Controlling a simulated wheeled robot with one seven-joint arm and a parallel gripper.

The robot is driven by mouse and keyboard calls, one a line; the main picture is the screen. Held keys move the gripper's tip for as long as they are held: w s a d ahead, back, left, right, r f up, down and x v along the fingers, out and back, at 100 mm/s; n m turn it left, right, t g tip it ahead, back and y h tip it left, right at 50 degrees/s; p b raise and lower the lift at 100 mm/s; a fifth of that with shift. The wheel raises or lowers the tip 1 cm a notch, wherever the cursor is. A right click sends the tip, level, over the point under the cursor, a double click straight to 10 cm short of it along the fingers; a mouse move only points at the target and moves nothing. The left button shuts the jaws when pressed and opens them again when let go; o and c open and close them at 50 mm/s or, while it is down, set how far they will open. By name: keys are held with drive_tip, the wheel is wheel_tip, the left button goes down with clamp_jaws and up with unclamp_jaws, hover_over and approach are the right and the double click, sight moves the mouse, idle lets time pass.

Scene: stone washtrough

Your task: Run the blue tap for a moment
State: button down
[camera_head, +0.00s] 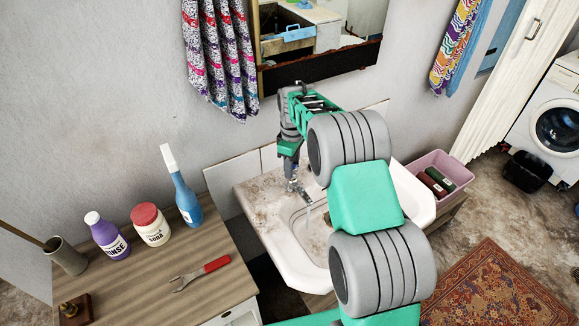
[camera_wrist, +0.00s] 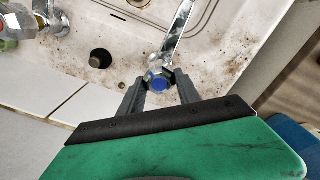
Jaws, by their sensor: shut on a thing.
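The blue tap (camera_wrist: 158,80) shows in the wrist view as a blue-capped knob with a chrome spout (camera_wrist: 178,38) reaching out over the basin. My gripper (camera_wrist: 160,88) is shut on the knob, with a dark finger on either side of it. In the head view my gripper (camera_head: 291,178) points down at the back left of the stained washtrough (camera_head: 262,205). The chrome spout shows just beside it, and the knob is hidden there. I cannot tell whether water is running.
A second chrome tap (camera_wrist: 50,22) and a dark round plug (camera_wrist: 100,58) are near the knob. A wooden counter (camera_head: 150,290) at left holds bottles and a red-handled wrench (camera_head: 202,273). A mirror (camera_head: 318,35) hangs above; a pink crate (camera_head: 440,165) is at right.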

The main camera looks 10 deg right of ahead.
drive_tip(key=m+b, duration=0.2)
drive_tip(key=m, duration=0.3)
drive_tip(key=shift+f, duration=0.1)
drive_tip(key=m+b, duration=0.1)
drive_tip(key=m, duration=0.5)
drive_tip(key=shift+m, duration=0.3)
idle(0.4)
drive_tip(key=c, duration=1)
unclamp_jaws()
drive_tip(key=shift+c, duration=0.2)
drive_tip(key=shift+o, duration=1)
drive_tip(key=shift+d, duration=0.1)
wheel_tip(320, 180, up, 8)
drive_tip(key=shift+r+b, duration=0.1)
drive_tip(key=shift+b, duration=0.5)
